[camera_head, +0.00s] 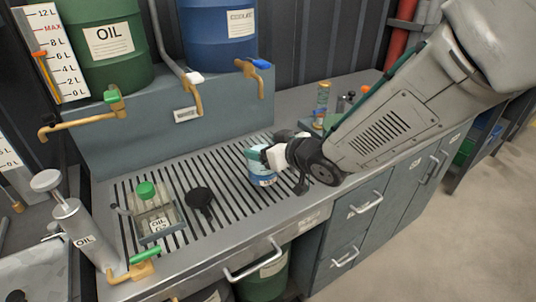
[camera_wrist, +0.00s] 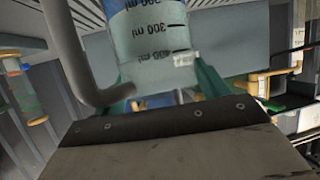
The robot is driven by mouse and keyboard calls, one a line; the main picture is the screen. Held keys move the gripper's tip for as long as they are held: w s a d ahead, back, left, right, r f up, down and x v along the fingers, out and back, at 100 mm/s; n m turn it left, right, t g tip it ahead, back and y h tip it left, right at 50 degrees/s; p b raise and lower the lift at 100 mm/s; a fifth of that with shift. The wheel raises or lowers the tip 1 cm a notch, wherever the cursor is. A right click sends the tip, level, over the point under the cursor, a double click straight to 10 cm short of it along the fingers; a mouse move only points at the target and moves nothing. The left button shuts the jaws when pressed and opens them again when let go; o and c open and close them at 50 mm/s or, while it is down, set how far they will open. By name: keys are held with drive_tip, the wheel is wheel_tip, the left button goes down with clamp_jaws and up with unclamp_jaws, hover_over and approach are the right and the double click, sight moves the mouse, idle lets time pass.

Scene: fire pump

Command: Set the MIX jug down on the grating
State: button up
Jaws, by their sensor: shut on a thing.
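The MIX jug (camera_head: 262,170) is a small clear jug with blue contents and a pale label, over the right part of the slatted grating (camera_head: 225,207). My gripper (camera_head: 268,157) reaches in from the right and is shut on it. The jug looks roughly upright in the head view; whether its base touches the grating, I cannot tell. In the wrist view the jug (camera_wrist: 155,45) shows ml marks and blue contents, between my green-tipped fingers (camera_wrist: 165,88). The jug's label is too small to read surely.
Brass taps (camera_head: 194,97) hang from a raised block behind. Small bottles (camera_head: 322,97) stand at the back right. The front grating strip is clear.

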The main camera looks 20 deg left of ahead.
drive_tip(key=shift+s+f, duration=0.15)
drive_tip(key=shift+f, duration=1.35)
drive_tip(key=shift+d+f, duration=0.1)
drive_tip(key=o, duration=2)
drive_tip(key=shift+f, duration=0.1)
drive_tip(key=shift+r, duration=0.2)
drive_tip(key=v, duration=1.2)
